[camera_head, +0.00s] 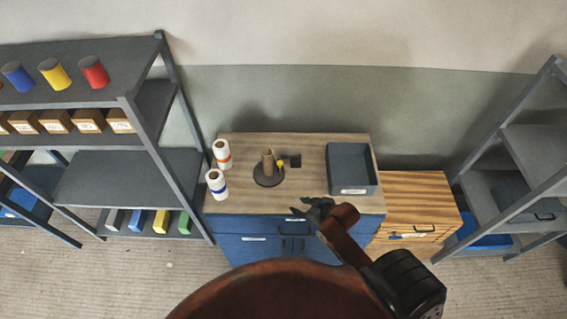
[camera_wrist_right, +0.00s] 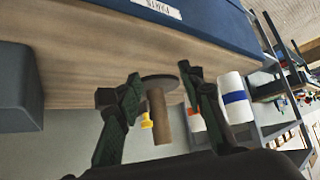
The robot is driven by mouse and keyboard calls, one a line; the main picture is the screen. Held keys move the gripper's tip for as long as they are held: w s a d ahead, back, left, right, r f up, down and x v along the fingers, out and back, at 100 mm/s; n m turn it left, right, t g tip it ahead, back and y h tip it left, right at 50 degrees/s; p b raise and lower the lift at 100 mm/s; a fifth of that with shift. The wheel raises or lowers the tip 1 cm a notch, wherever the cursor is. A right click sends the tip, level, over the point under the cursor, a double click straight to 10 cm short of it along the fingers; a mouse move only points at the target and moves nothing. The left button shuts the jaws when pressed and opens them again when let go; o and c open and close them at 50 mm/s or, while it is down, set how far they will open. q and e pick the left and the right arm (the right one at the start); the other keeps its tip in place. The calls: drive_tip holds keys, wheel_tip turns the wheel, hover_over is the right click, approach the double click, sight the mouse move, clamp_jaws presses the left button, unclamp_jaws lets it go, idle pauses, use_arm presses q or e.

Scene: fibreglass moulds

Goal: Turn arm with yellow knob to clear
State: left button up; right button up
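A dark round base (camera_head: 268,178) with an upright brown cylinder (camera_head: 268,160) stands on the wooden worktop. A small yellow knob (camera_head: 280,163) sits just right of the cylinder, beside a black block (camera_head: 295,160). My right gripper (camera_head: 309,210) is over the worktop's front edge, to the front right of the fixture. In the right wrist view, the fingers of my right gripper (camera_wrist_right: 160,78) are spread and empty. The cylinder (camera_wrist_right: 158,115) and knob (camera_wrist_right: 147,121) appear between them, seemingly farther away. The arm under the knob is too small to make out. My left gripper is out of view.
Two white rolls, one with an orange band (camera_head: 222,154) and one with a blue band (camera_head: 216,184), stand left of the fixture. A grey tray (camera_head: 375,180) sits at the right. A shelf of coloured cans (camera_head: 93,72) stands left. The worktop front is mostly clear.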

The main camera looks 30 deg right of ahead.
sight(282, 164)
drive_tip(key=w+d+r+t+y, duration=0.1)
drive_tip(key=w+d+r+t, duration=0.15)
drive_tip(key=w, duration=0.35)
drive_tip(key=w+d+r+t, duration=0.2)
drive_tip(key=w+r, duration=0.1)
drive_tip(key=w, duration=0.3)
drive_tip(key=shift+p+x, duration=0.75)
drive_tip(key=shift+x, duration=2.9)
drive_tip(key=shift+d, duration=0.1)
clamp_jaws()
